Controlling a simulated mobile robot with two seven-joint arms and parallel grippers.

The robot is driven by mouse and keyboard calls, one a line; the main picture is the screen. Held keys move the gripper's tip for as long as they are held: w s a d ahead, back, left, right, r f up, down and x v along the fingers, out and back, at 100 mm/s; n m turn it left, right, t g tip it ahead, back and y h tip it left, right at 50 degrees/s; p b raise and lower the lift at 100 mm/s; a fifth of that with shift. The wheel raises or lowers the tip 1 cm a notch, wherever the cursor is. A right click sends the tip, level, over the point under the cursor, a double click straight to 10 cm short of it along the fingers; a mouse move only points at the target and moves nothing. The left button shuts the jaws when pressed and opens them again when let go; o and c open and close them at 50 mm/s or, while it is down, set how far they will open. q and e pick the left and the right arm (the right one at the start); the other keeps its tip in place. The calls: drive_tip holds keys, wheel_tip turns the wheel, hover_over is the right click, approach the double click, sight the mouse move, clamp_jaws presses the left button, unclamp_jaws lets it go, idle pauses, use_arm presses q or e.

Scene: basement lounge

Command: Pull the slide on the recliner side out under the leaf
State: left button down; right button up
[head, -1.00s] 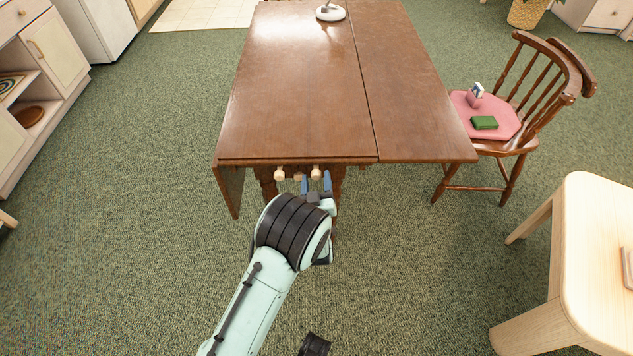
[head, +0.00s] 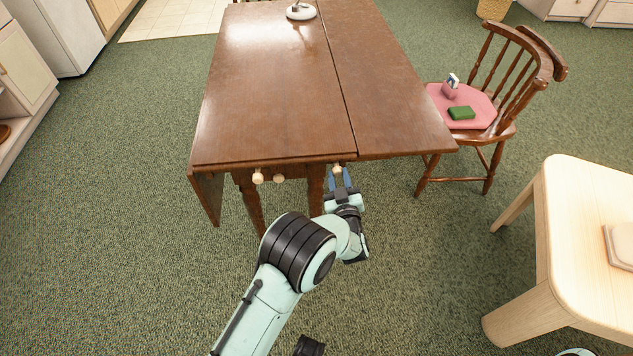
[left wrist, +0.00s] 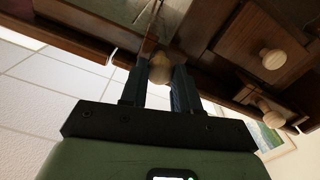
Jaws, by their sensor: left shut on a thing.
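A brown drop-leaf table (head: 265,95) stands ahead in the head view. Its right leaf (head: 385,90) is level with the top and its left leaf (head: 206,197) hangs down. My left gripper (head: 340,178) is at the table's near end, shut on the pale knob of the slide (head: 337,169), close to the seam under the right leaf. In the left wrist view the slide's knob (left wrist: 160,68) sits between the fingers (left wrist: 158,88). The slide's bar is mostly hidden under the table. My right gripper is out of view.
Two other pale knobs (head: 258,176) (head: 279,179) are left of my gripper at the table's near end. A chair (head: 495,110) with a pink cushion stands right of the table. A pale wooden table (head: 590,230) is at the right. Green carpet lies open at left.

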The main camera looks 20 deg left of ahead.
use_arm(q)
drive_tip(key=w+d, duration=0.2)
drive_tip(key=d, duration=0.1)
drive_tip(key=shift+d, duration=0.2)
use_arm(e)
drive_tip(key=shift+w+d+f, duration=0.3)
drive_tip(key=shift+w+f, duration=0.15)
use_arm(q)
drive_tip(key=c, duration=0.8)
unclamp_jaws()
drive_tip(key=shift+d, duration=0.1)
drive_tip(key=p+v, duration=0.2)
drive_tip(key=v, duration=1.1)
drive_tip(key=shift+s, duration=0.2)
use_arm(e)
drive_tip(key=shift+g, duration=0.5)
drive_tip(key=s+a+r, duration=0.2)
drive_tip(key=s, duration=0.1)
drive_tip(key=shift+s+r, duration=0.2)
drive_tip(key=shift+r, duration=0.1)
